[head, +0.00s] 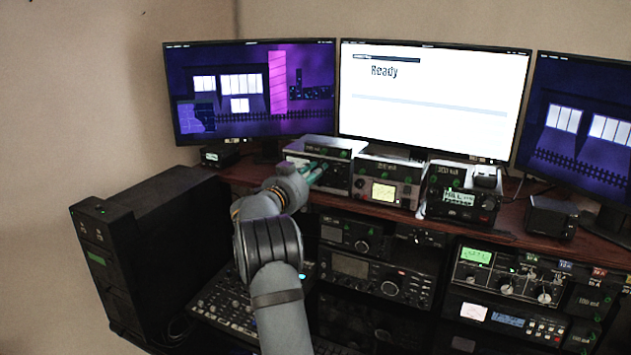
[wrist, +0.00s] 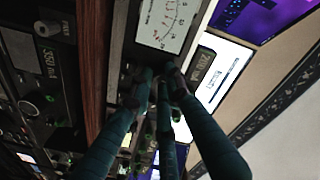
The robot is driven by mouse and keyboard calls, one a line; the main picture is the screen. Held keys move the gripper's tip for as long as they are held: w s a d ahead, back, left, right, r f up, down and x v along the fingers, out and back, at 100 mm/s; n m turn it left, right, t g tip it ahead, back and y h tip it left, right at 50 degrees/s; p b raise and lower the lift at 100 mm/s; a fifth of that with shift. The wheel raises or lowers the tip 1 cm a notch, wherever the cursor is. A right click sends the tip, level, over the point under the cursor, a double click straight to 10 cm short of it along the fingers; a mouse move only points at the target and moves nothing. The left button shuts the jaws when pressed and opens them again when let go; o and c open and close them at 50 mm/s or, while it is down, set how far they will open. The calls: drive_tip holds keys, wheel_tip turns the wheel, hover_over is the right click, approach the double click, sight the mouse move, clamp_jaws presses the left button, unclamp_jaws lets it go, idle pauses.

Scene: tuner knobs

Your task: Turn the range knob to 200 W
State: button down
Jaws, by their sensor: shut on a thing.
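My gripper (head: 313,172) reaches the front of the leftmost box (head: 338,177) on the desk shelf. In the wrist view its teal fingers (wrist: 154,82) close together at the panel beside a white needle meter (wrist: 165,22) with a red scale. The fingers are shut on a knob there, taken to be the range knob. The fingertips hide nearly all of it, so its pointer and setting cannot be read. The markings around it are too dark and small to read.
A radio (head: 461,198) is farther right. Racks with more knobs (head: 544,295) lie below the wooden shelf edge (head: 500,237). Monitors (head: 430,95) stand behind. A black computer case (head: 120,245) is at left.

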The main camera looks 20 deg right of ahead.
drive_tip(key=shift+m+b, duration=1.25)
drive_tip(key=shift+m, duration=0.85)
drive_tip(key=c, duration=1.9)
unclamp_jaws()
drive_tip(key=shift+c, duration=0.2)
drive_tip(key=v, duration=1.2)
drive_tip(key=shift+d+r, duration=0.1)
drive_tip(key=shift+d, duration=0.05)
